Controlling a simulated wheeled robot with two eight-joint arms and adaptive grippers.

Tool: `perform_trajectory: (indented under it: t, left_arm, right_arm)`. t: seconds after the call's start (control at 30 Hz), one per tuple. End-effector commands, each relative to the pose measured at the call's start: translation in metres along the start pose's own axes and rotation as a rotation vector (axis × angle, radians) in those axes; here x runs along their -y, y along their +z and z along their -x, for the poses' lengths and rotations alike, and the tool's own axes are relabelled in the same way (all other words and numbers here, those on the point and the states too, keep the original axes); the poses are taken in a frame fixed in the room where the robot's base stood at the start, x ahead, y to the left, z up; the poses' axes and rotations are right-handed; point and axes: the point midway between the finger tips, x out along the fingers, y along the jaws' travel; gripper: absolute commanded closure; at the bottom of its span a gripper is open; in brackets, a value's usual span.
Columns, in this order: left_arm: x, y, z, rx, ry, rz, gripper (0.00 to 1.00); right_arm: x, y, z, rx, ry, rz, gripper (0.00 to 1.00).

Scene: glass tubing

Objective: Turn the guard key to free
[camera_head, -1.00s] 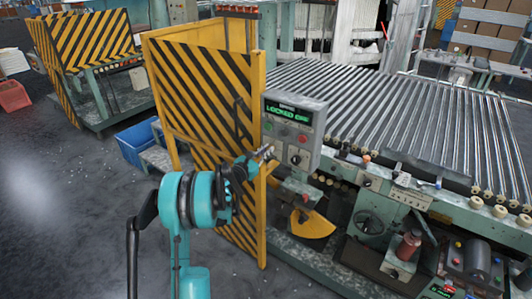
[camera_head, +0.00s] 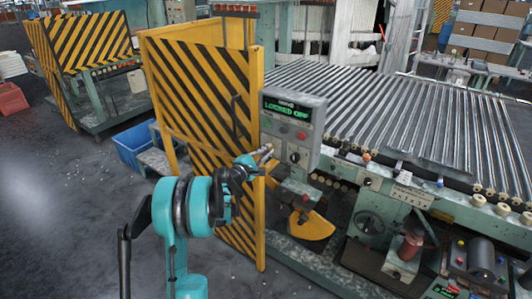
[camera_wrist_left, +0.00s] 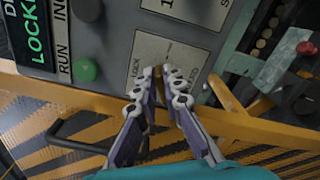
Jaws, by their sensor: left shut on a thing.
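The grey control box (camera_head: 292,128) on the machine shows green text reading LOCKED OFF in the head view. My left gripper (camera_head: 267,152) is at the lower left side of this box. In the left wrist view my left gripper (camera_wrist_left: 160,84) has its fingertips close together at the white lock plate (camera_wrist_left: 172,50), where the word LOCK shows. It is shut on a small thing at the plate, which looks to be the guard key. The fingers hide most of it, so I cannot tell its angle. My right gripper is not in view.
The yellow-and-black striped guard gate (camera_head: 205,90) stands just left of the box. A roller table (camera_head: 420,115) spreads right. A blue crate (camera_head: 133,145) is on the floor.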

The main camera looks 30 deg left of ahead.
Motion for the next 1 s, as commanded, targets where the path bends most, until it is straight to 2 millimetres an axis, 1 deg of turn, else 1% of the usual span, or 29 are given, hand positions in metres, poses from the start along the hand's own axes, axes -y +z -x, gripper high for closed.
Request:
perform_trajectory:
  t: [0.2, 0.5, 0.7, 1.0]
  left_arm:
    - [0.0036, -0.0004, 0.0001, 0.001, -0.001, -0.195, 1.0]
    - [0.0055, -0.0008, 0.0001, 0.001, -0.001, -0.395, 1.0]
    - [0.0061, -0.0009, 0.0002, 0.001, -0.001, -0.471, 1.0]
    - [0.0065, -0.0009, 0.0002, 0.002, -0.002, -0.508, 1.0]
  right_arm:
    - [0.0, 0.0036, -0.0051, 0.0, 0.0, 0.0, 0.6]
    - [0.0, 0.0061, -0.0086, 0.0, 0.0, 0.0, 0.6]
    - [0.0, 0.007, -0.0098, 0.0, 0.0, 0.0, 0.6]
    - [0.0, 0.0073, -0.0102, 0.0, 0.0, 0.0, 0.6]
